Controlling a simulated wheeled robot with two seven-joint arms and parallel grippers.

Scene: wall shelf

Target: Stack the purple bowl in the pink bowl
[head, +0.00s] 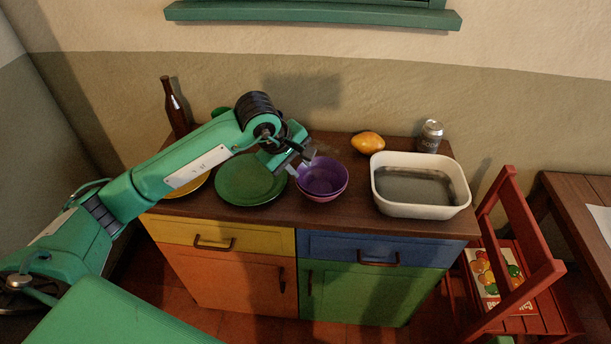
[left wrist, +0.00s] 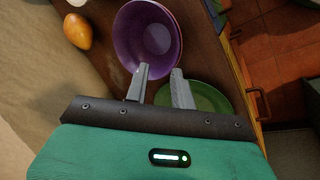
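The purple bowl (head: 322,174) sits inside the pink bowl (head: 322,197) on the cabinet top, with only a thin band of pink showing below it. In the left wrist view the purple bowl (left wrist: 143,38) fills the upper middle, with the pink bowl's edge (left wrist: 180,40) just past its rim. My left gripper (head: 303,160) is at the bowls' left rim. In the left wrist view its fingers (left wrist: 160,72) are apart, with the tips close to the rim; I cannot tell if they touch it. My right gripper is not in view.
A green plate (head: 250,182) lies left of the bowls, beneath my left arm, near a yellow plate (head: 188,187). A brown bottle (head: 174,108) stands at the back left. A mango (head: 367,143), a can (head: 430,136) and a white basin (head: 421,210) are to the right.

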